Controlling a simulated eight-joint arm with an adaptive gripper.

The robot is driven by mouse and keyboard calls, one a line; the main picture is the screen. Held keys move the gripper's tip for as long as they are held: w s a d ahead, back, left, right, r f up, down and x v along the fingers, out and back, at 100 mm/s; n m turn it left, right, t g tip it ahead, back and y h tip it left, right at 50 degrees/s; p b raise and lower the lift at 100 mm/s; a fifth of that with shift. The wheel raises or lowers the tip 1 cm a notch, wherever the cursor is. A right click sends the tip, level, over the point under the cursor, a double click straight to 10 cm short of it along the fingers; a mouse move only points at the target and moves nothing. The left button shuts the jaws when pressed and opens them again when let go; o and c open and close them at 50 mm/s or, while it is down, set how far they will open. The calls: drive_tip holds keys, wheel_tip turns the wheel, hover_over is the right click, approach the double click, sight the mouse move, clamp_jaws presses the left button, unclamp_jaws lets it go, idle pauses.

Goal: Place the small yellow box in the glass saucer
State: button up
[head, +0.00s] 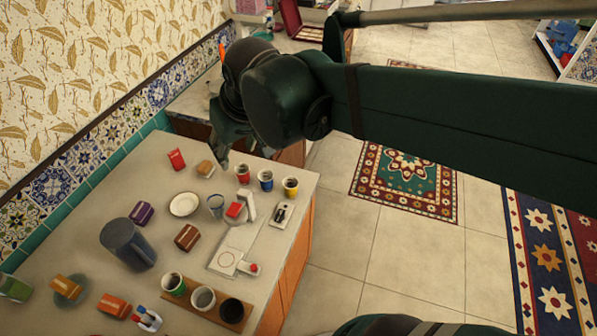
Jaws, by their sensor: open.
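A small yellow-orange box (68,286) sits on a round, greenish, see-through saucer (84,281) at the left front of the counter; this looks like the glass saucer. The box covers much of it, and only the saucer's edge shows. My gripper (222,158) is open, at the far part of the counter, well away from the yellow box and saucer. Its fingers point down near a small tan box (205,169), with nothing visible between them.
A white plate (184,204), a tall grey-blue container (128,243), a purple box (141,213), a brown box (187,237) and an orange box (113,305) stand on the counter. Several cups line the right side and front. A patterned wall bounds the left.

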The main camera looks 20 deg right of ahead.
drive_tip(key=s+d+f+m+t+h, duration=0.1)
drive_tip(key=s+d+f, duration=0.3)
drive_tip(key=s+d, duration=0.6)
drive_tip(key=shift+s+d+m+t, duration=0.2)
drive_tip(key=shift+d+m+t, duration=0.35)
drive_tip(key=shift+d, duration=0.3)
